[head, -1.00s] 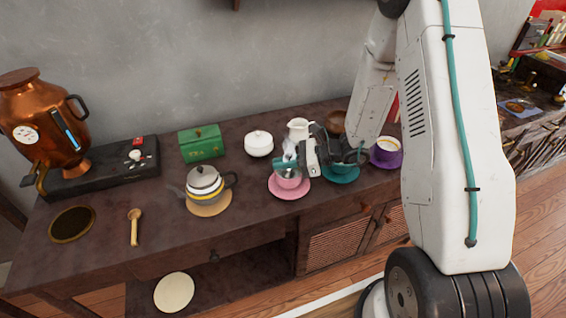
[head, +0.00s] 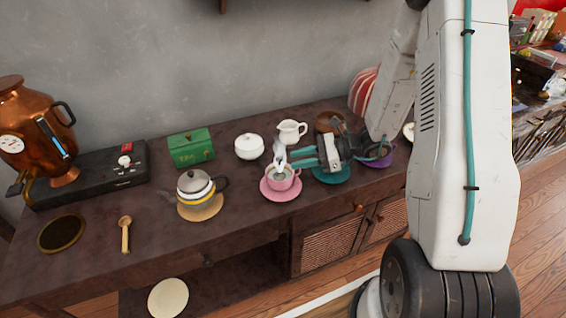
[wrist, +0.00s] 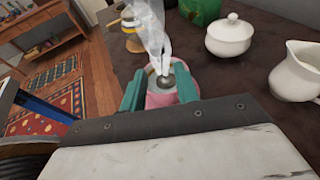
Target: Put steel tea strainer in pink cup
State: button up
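The pink cup (head: 281,180) stands on a pink saucer (head: 281,194) on the dark sideboard, with white steam rising above it. In the wrist view a small round steel piece (wrist: 165,84), which looks like the tea strainer, shows inside the mouth of the pink cup (wrist: 158,99); steam partly hides it. My gripper (head: 296,158) is just to the right of the cup, its teal fingers pointing left towards it. In the wrist view the two fingers (wrist: 160,82) are spread apart with a gap between them, holding nothing that I can see.
A teal saucer (head: 332,176) and a purple saucer (head: 378,163) lie right of the pink one. A white sugar bowl (head: 249,147) and a white jug (head: 291,132) stand behind. A grey teapot (head: 195,186) is at left. A wooden spoon (head: 125,233) lies farther left.

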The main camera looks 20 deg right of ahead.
jog(key=s+a+r+n+g+h, duration=0.2)
jog(key=s+a+r+n+g, duration=0.15)
jog(key=s+r+n, duration=0.35)
jog(key=s+a+r+n+g+h, duration=0.2)
jog(key=s+r+n+g, duration=0.3)
jog(key=r, duration=0.3)
jog(key=s+d+r+n+t+h, duration=0.1)
jog(key=s+r+n+t+h, duration=0.1)
jog(key=s+r+n+h, duration=0.2)
jog(key=s+d+r+n+t+h, duration=0.2)
jog(key=s+r+n+h, duration=0.2)
jog(key=s, duration=0.6)
jog(key=shift+s+r+n+h, duration=0.35)
jog(key=shift+n+h, duration=0.35)
jog(key=shift+n, duration=0.5)
